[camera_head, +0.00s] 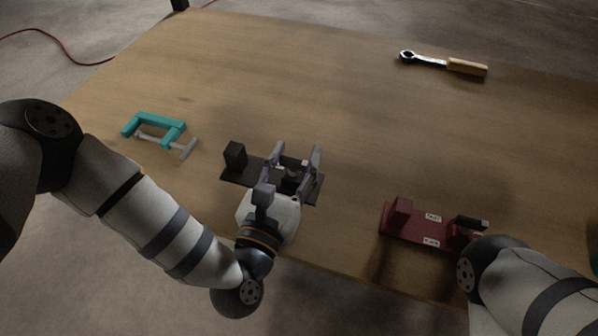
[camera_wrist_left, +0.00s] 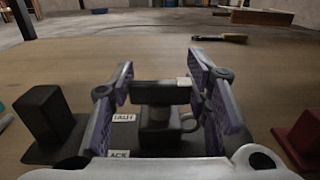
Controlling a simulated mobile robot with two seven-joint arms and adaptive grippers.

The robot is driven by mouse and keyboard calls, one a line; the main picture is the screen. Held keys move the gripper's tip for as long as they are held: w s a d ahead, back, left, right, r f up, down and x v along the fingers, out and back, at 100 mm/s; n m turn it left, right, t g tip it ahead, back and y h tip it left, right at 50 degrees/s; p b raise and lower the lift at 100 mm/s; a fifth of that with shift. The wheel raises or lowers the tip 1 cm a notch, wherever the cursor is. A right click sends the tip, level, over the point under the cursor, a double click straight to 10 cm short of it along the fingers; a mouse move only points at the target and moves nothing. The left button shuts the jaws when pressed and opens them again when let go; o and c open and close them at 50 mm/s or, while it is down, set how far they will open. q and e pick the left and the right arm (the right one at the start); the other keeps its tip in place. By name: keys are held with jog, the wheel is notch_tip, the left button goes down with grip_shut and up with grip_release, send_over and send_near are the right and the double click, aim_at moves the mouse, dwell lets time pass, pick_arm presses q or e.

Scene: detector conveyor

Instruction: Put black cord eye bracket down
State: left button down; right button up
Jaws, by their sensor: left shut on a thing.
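The black cord eye bracket (camera_wrist_left: 160,93) is between the two purple-grey fingers of my left gripper (camera_head: 296,157) and shows as a dark block with a small pale patch. In the head view it is mostly hidden by the fingers. My left gripper is shut on it, over the right part of a black base plate (camera_head: 238,178) with an upright black block at its left end. Whether the bracket touches the plate I cannot tell. The wrist view shows white labels on the plate near the bracket. My right gripper is out of view.
A dark red base (camera_head: 415,228) with an upright block and labels lies to the right, partly behind my right arm. A teal clamp (camera_head: 160,126) lies to the left. A wood-handled ratchet (camera_head: 466,68) lies far right. The wooden table (camera_head: 290,75) is clear behind the plate.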

aim_at(297, 174)
pick_arm(q)
jog(key=shift+w+d+f+b, duration=0.15)
jog(key=shift+f+b, duration=0.35)
jog(key=shift+f, duration=0.5)
jog(key=shift+w+d+f+b, duration=0.15)
jog(key=shift+f+b, duration=0.3)
jog(key=shift+f, duration=0.55)
jog(key=c, duration=0.9)
grip_release()
jog(key=shift+s, duration=0.15)
jog(key=shift+r, duration=0.1)
jog(key=shift+s+a+r+p, duration=0.1)
jog(key=shift+s+r+p, duration=0.05)
jog(key=shift+s+p, duration=0.15)
jog(key=p+v, duration=0.3)
jog(key=v, duration=0.7)
jog(key=shift+s+a, duration=0.15)
jog(key=shift+s, duration=0.25)
jog(key=shift+s+a, duration=0.1)
jog(key=shift+s, duration=0.15)
